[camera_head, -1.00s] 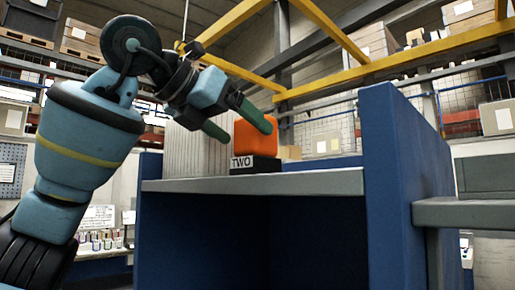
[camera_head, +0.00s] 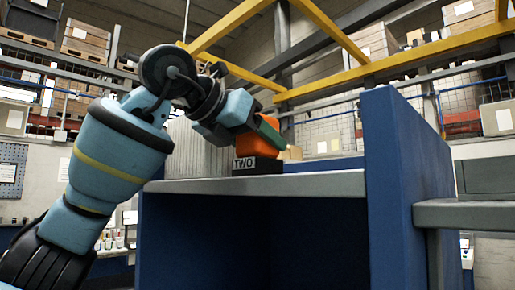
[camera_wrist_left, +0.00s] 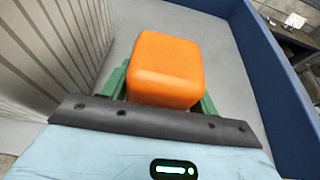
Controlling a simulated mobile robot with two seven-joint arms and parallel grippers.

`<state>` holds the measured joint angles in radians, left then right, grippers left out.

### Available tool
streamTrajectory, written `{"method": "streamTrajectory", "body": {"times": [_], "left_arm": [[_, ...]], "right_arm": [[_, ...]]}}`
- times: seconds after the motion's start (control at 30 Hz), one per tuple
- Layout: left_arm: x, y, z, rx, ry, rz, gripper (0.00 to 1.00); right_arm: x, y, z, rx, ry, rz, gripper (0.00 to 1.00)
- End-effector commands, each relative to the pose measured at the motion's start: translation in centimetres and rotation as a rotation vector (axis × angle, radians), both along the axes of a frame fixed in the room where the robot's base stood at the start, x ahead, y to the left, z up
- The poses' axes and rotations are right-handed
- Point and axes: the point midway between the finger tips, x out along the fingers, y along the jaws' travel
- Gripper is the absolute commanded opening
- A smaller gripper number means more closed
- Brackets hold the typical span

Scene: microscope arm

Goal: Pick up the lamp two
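The lamp two is an orange rounded block (camera_head: 256,146) on a black base labelled "TWO" (camera_head: 258,166). It stands on the grey shelf top (camera_head: 310,184) of the blue bench. My left gripper (camera_head: 262,133) is at the lamp, with its green fingers partly in front of the orange part. In the left wrist view the orange block (camera_wrist_left: 166,68) sits between the two green fingers, one on each side. The fingers are apart; whether they press on the block cannot be told. The black base is hidden in the wrist view. My right gripper is not in view.
A blue side panel (camera_head: 405,185) rises to the right of the shelf. A pale ribbed panel (camera_head: 197,150) stands behind and left of the lamp. A small cardboard box (camera_head: 291,153) shows behind the lamp. The shelf to the lamp's right is clear.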

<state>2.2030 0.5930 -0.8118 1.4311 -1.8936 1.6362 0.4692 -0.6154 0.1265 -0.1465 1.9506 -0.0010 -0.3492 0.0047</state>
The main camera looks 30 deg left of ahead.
Motion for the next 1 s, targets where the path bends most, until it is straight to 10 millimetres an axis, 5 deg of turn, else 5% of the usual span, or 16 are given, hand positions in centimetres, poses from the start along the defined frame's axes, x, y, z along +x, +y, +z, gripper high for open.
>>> {"method": "streamTrajectory", "body": {"times": [0.17, 0.57, 1.0], "left_arm": [[0.0, 0.0, 0.0, 0.0, 0.001, 0.0, 0.3], [0.0, 0.0, 0.4, 0.0, -0.001, 0.0, 0.3], [-0.5, -0.4, 3.8, 0.003, -0.004, -0.002, 0.3]], "right_arm": [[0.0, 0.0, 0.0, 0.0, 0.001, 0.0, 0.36], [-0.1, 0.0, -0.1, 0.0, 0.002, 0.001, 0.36], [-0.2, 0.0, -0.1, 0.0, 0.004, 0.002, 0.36]]}}
